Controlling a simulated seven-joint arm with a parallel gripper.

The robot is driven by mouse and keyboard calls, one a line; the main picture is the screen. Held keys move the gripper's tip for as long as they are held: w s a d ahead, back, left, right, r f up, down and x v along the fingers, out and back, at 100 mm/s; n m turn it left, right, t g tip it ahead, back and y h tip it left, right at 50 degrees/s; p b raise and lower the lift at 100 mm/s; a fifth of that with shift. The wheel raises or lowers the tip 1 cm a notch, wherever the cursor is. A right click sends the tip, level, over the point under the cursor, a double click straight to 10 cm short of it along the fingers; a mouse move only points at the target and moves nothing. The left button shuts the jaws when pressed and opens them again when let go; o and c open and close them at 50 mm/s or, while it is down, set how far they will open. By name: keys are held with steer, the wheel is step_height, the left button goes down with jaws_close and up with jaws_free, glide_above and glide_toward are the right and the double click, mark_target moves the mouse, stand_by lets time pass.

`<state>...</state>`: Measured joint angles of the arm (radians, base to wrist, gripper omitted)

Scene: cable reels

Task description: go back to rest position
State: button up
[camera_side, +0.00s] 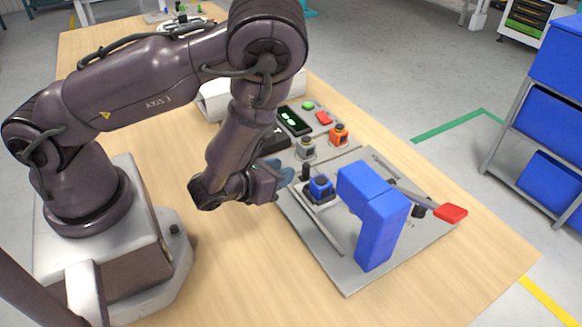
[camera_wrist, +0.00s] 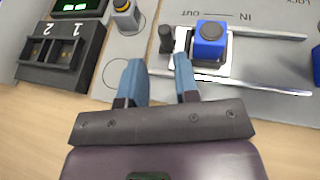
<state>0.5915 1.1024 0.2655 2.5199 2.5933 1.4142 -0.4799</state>
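My gripper (camera_side: 284,174) hangs in the air over the near edge of the grey plate (camera_side: 347,280). In the wrist view its two blue fingers (camera_wrist: 159,62) stand apart with nothing between them. A small blue block with a dark round top (camera_wrist: 209,40) sits in a light holder just beyond the fingertips, a little to the right. It also shows in the side view (camera_side: 320,186). A dark upright peg (camera_wrist: 166,39) stands beside that holder. The gripper touches none of these that I can see.
A large blue housing (camera_side: 380,225) and a lever with a red handle (camera_side: 451,213) stand on the plate. Behind are an orange block (camera_side: 338,134), a grey one (camera_side: 305,149) and a green-lit display (camera_side: 293,121). A dark two-slot box (camera_wrist: 62,52) lies left. The wooden table is clear in front.

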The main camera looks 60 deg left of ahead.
steer(key=shift+s+d+r, duration=0.15)
steer(key=shift+s, duration=0.25)
